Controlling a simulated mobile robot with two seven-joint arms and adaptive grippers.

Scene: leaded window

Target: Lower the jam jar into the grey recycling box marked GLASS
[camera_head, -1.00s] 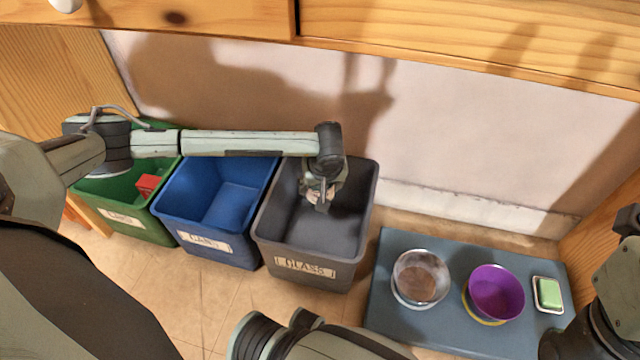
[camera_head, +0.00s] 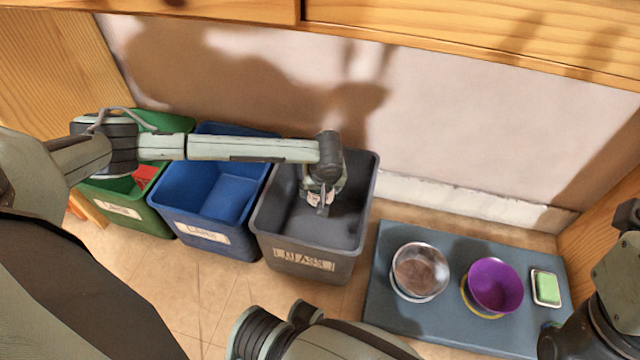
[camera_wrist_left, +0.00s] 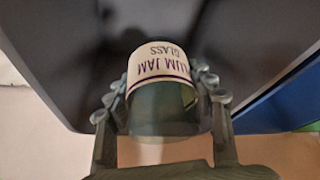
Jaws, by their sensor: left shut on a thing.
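The grey box (camera_head: 312,263) with the GLASS label stands at the right end of a row of three boxes in the head view. My left gripper (camera_head: 321,199) hangs down inside the outline of its open top. It is shut on the jam jar, which is mostly hidden there by the fingers. In the left wrist view the jar (camera_wrist_left: 162,105) sits between the two fingers (camera_wrist_left: 160,92), its white PLUM JAM GLASS label upside down. The dark grey box (camera_wrist_left: 55,50) is behind it. I cannot tell how deep the jar is.
A blue box (camera_head: 205,238) and a green box (camera_head: 122,209) with a red thing inside stand left of the grey one. A wall rises behind.

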